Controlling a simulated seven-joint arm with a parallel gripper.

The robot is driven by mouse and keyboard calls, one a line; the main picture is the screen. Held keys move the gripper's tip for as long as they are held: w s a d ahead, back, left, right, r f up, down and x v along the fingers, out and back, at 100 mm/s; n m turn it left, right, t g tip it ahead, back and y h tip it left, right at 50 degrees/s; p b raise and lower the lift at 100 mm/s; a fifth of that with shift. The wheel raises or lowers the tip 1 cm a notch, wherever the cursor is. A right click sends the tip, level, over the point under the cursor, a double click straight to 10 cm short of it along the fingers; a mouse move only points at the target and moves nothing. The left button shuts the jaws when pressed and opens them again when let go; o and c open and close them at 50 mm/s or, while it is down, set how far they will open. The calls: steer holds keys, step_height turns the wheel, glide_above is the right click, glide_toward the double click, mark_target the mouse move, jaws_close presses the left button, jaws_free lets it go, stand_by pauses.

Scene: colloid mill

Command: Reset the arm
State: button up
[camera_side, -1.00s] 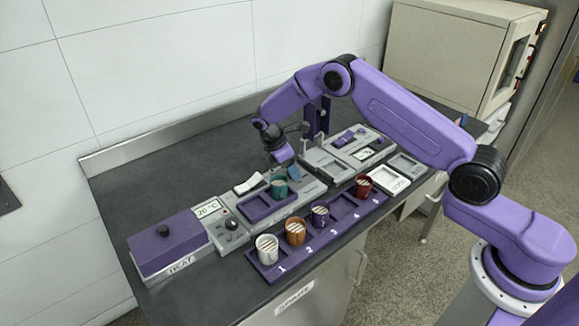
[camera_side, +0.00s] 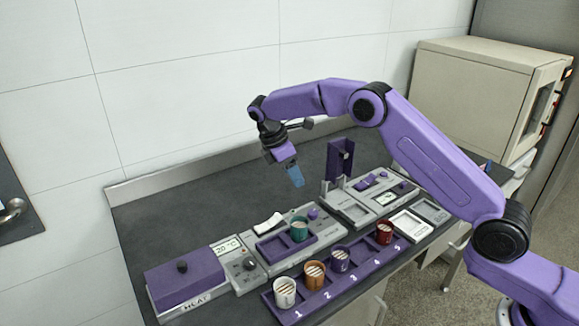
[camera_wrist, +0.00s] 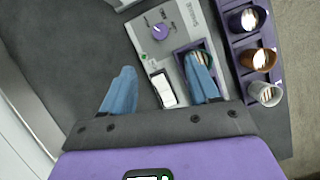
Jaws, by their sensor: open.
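My gripper (camera_side: 295,178) hangs in the air above the bench, behind and above the teal cup in the side view. In the wrist view my gripper (camera_wrist: 161,64) has its two blue fingers spread wide with nothing between them. The teal cup (camera_side: 299,229) stands in the purple tray of the grey middle unit. In the wrist view the right finger partly hides that tray and cup. My arm is bent, with its elbow raised over the bench.
A purple numbered rack (camera_side: 325,298) along the front holds white (camera_side: 285,293), orange (camera_side: 314,276), purple (camera_side: 340,260) and red (camera_side: 384,233) cups. A purple-lidded heater (camera_side: 184,278) is at left. A purple upright (camera_side: 339,160) stands right of my gripper. The back-left bench is clear.

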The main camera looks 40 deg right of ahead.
steer(key=shift+v, duration=0.9)
steer(key=s+a+r+t+y, duration=0.1)
steer(key=s+a+r, duration=0.25)
steer(key=s, duration=0.55)
steer(key=s+a+r+y, duration=0.15)
steer(key=s+r, duration=0.25)
steer(key=s, duration=0.6)
steer(key=s+d+f+m+y, duration=0.1)
steer(key=s+d, duration=0.4)
steer(key=s, duration=0.7)
steer(key=s+d+f+m+y, duration=0.1)
steer(key=s+d, duration=0.4)
steer(key=s, duration=0.8)
steer(key=shift+s+f+m, duration=0.3)
steer(key=shift+f, duration=0.2)
